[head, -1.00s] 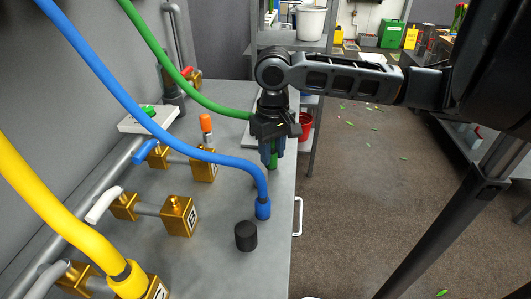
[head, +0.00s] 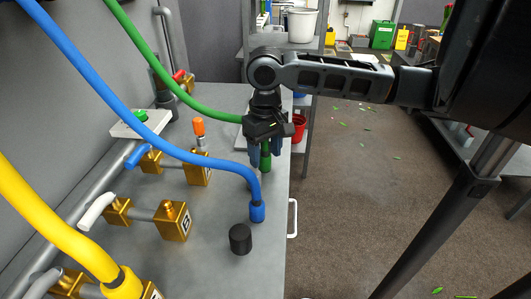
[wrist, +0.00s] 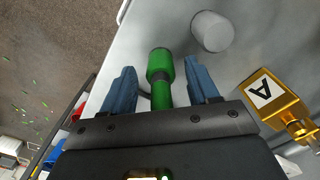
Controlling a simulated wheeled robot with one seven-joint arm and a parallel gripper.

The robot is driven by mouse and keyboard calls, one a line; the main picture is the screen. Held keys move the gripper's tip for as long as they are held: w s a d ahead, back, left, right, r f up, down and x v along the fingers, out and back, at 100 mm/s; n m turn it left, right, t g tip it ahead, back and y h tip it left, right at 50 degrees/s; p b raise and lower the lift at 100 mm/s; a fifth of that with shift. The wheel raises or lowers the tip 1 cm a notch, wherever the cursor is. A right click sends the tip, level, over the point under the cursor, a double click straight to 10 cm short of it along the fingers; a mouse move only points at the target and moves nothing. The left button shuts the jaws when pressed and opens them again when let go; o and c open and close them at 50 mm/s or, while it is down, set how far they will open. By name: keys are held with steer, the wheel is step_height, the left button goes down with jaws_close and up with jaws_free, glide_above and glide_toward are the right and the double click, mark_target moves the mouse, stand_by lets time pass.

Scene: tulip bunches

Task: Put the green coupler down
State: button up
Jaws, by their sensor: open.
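The green coupler (head: 265,160) is at the end of the green hose (head: 170,88), near the bench's right edge. It hangs down upright, with its lower end at or very near the bench top; I cannot tell if it touches. My gripper (head: 265,150) is above it, pointing down, with its blue fingers on either side. In the wrist view my gripper (wrist: 159,68) is open, and the green coupler (wrist: 159,62) sits between the fingers with visible gaps on both sides. The upper part of the coupler is hidden by the gripper body in the head view.
The blue hose's end (head: 257,212) stands on the grey bench (head: 215,265), nearer than my gripper. A black cylinder (head: 240,239) stands beside it. Brass blocks (head: 173,221) line the left. A pale cylinder (wrist: 212,32) is close to the right finger in the wrist view.

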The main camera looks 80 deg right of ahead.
mark_target(266, 149)
step_height(266, 149, up, 12)
steer(key=shift+f, duration=0.25)
stand_by(0.6)
